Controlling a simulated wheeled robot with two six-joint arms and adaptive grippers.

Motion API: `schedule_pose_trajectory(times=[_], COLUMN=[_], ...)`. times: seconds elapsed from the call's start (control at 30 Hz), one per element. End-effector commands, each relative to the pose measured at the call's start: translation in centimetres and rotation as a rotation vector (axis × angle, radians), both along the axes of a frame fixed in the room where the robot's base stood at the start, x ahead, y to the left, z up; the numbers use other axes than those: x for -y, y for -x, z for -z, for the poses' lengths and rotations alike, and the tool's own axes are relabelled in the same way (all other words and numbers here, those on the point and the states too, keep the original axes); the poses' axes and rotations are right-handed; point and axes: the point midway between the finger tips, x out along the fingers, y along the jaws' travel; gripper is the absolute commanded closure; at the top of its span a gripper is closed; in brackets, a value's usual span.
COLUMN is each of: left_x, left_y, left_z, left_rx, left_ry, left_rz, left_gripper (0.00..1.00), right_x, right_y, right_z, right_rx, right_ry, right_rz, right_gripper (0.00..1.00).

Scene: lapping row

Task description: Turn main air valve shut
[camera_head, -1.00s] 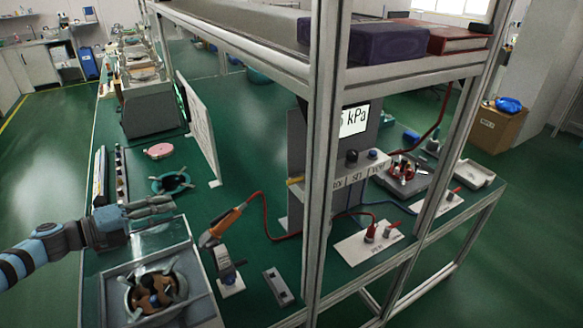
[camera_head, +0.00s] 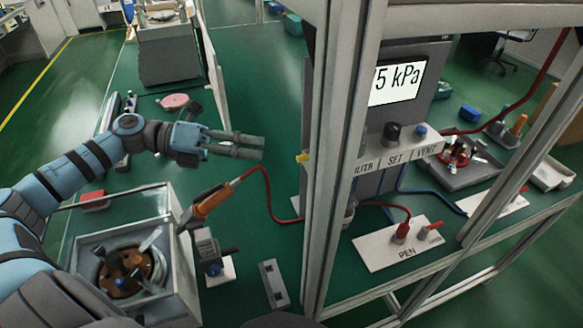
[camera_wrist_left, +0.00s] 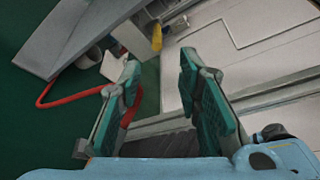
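A small yellow handle (camera_head: 303,157), likely the main air valve's, sticks out at the left of the grey unit labelled SET and VENT. The frame post hides part of that unit. The yellow part also shows at the top of the left wrist view (camera_wrist_left: 156,38). My left gripper (camera_head: 260,148) is to the left of the handle, pointing at it, with a short gap between. In the left wrist view its fingers (camera_wrist_left: 162,85) are apart with nothing between them. My right gripper is not in view.
A metal frame post (camera_head: 338,180) stands just right of the handle. A white board (camera_head: 213,80) stands behind my left gripper. A red hose (camera_head: 268,190) runs below it from an orange tool (camera_head: 212,202).

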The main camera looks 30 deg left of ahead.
Motion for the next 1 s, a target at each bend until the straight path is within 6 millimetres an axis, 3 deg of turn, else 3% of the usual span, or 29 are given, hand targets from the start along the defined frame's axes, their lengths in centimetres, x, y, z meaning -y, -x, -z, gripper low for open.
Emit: schedule_pose_trajectory(times=[0.1,0.3,0.43,0.7,0.9,1.0], left_x=[2.6,6.1,7.1,7.2,7.2,7.2], left_y=[-1.5,-3.4,-4.0,-4.1,-4.1,-4.1], left_z=[0.4,1.2,1.6,1.8,1.8,1.8], left_rx=[0.009,0.003,-0.001,-0.003,-0.003,-0.003], left_ry=[0.012,0.008,0.005,0.001,0.000,0.000], left_rz=[0.003,0.002,0.001,-0.001,0.000,0.000], left_gripper=[0.69,0.69,0.69,0.69,0.99,1.00], right_x=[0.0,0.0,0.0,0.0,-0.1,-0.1], right_y=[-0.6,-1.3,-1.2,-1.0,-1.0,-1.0], right_z=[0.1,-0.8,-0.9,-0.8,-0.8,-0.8], right_rx=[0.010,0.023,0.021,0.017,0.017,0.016], right_ry=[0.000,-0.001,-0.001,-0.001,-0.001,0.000], right_rz=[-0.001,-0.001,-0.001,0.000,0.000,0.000], right_gripper=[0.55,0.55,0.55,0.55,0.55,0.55])
